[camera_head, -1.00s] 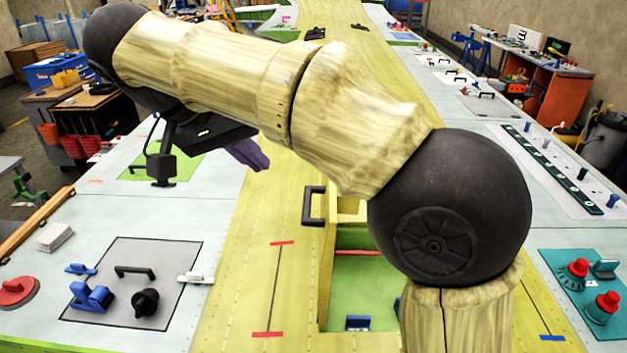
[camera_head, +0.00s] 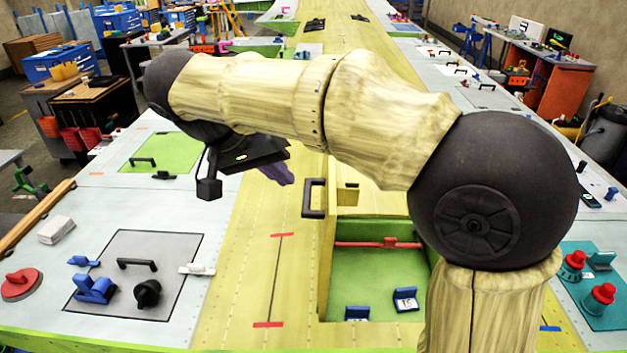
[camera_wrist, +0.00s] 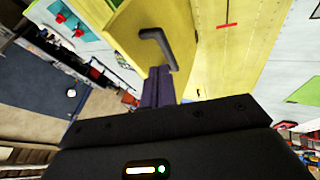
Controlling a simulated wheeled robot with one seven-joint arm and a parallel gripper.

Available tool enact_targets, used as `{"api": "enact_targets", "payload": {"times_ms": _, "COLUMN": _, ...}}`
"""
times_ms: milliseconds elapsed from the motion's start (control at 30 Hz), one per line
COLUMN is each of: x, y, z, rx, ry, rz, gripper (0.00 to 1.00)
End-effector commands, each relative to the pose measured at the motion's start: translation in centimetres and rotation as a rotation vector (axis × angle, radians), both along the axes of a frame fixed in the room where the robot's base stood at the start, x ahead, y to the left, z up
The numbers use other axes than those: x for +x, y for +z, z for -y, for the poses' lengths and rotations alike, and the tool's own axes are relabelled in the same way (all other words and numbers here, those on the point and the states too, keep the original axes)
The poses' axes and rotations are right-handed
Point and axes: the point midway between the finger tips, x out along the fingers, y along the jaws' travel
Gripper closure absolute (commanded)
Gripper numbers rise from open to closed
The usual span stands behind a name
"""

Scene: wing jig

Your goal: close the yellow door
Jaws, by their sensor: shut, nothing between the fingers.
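The yellow door (camera_head: 326,255) stands open and upright along the left edge of a green-lined compartment (camera_head: 375,275). Its black handle (camera_head: 313,198) sticks out to the left. In the wrist view the door (camera_wrist: 133,25) shows as a yellow panel, with the dark handle (camera_wrist: 156,42) just above the fingers. My gripper (camera_head: 282,176) has purple fingers and is shut and empty, to the left of the door and beyond the handle. In the wrist view my gripper (camera_wrist: 158,80) points towards the door near the handle's lower end; whether it touches is unclear.
A grey panel (camera_head: 135,275) with a handle and knobs lies at left. Teal-panel red knobs (camera_head: 600,298) are at right. The yellow strip left of the door is clear.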

Motion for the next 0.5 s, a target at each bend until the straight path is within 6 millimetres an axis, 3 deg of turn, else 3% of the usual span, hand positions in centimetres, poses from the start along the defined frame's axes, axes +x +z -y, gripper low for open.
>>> {"api": "enact_targets", "payload": {"times_ms": 200, "x": 1.0, "y": -2.3, "z": 1.8, "rx": -0.002, "ry": -0.003, "rz": -0.001, "gripper": 1.0}}
{"api": "enact_targets", "payload": {"times_ms": 500, "x": 0.9, "y": -2.5, "z": 4.7, "rx": 0.0, "ry": -0.002, "rz": 0.002, "gripper": 1.0}}
